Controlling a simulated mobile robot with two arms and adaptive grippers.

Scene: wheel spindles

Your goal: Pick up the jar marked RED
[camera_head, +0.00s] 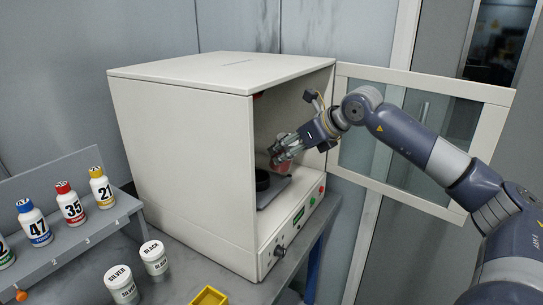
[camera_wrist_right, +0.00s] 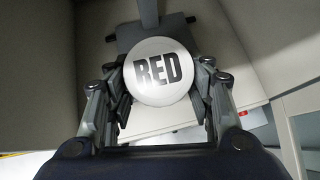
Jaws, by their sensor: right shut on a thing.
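The jar marked RED shows its round white lid in the right wrist view (camera_wrist_right: 161,72), with the word RED in dark letters. My right gripper (camera_head: 277,158) is inside the white cabinet (camera_head: 180,150) and is shut on this jar, with fingers on both sides of the lid in the right wrist view (camera_wrist_right: 160,95). In the head view the jar's reddish body (camera_head: 283,168) shows below the fingers, mostly hidden. Whether it touches the surface under it cannot be told. My left gripper is not in view.
The cabinet's glass door (camera_head: 440,150) stands open to the right, behind my right arm. White jars marked SILVER (camera_head: 121,285) and BLACK (camera_head: 154,258) stand on the bench. Numbered bottles (camera_head: 70,205) stand on a rack at left.

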